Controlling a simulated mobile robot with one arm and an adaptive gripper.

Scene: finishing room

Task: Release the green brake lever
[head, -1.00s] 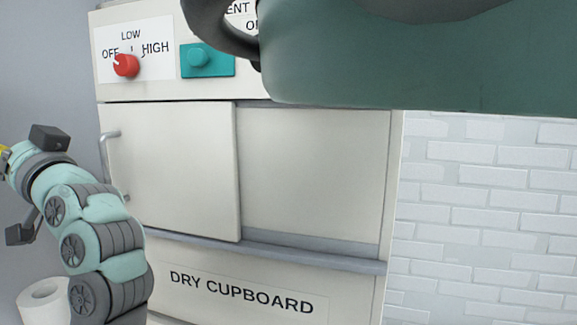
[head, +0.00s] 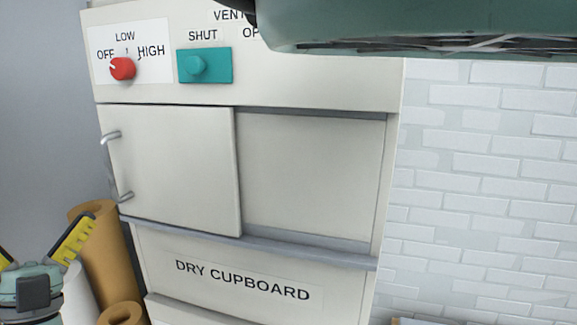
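I cannot make out a green brake lever in the head view. My gripper (head: 38,248) shows at the lower left, cut off by the picture's edge. Its two yellow-and-black fingers point up and stand wide apart, with nothing seen between them. A large dark green body (head: 430,25) fills the top right and hides part of the vent label; I cannot tell what it is. A teal knob on a teal plate (head: 218,66) sits under the word SHUT, well up and right of my gripper.
A red knob (head: 122,69) sits on a white LOW/HIGH dial plate. Below is a dry cupboard with a sliding door (head: 175,170) at its left side. Brown rolls (head: 103,260) and a white roll stand near my gripper. A white brick wall (head: 480,190) is at right.

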